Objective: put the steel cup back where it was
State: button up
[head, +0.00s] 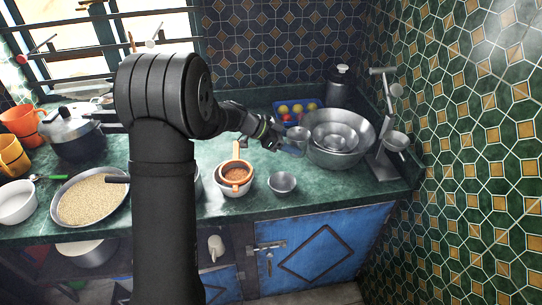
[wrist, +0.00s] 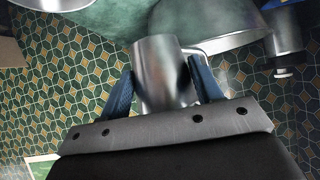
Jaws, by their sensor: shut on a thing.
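The steel cup (wrist: 158,62) is a shiny metal cylinder with a wire-like handle on its right side in the wrist view. My gripper (wrist: 163,82) is shut on it, with one blue finger on each side of the cup. In the head view, my gripper (head: 284,143) is above the right part of the green counter, just left of the nested steel bowls (head: 366,128). The cup (head: 298,134) shows there small and partly hidden by the fingers. I cannot tell whether its base touches the counter.
A small steel bowl (head: 282,183) and an orange strainer on a white bowl (head: 235,177) stand in front. A steel stand (head: 385,165) is right of the nested bowls. A blue tray (head: 283,104) and a dark canister (head: 339,90) stand behind. Some counter is bare around the small bowl.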

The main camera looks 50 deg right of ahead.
jog(key=w+f, duration=0.1)
jog(key=w, duration=0.2)
jog(key=w+f, duration=0.2)
jog(key=w, duration=0.1)
jog(key=w+f, duration=0.2)
jog(key=shift+w+d+f, duration=0.15)
jog(key=shift+w+d, duration=0.25)
jog(key=shift+f, duration=2)
jog(key=shift+f, duration=0.1)
jog(key=o, duration=1.1)
jog(key=shift+w+a+r, duration=0.2)
jog(key=shift+r, duration=0.1)
jog(key=v, duration=1.1)
jog(key=shift+w+a+r, duration=0.1)
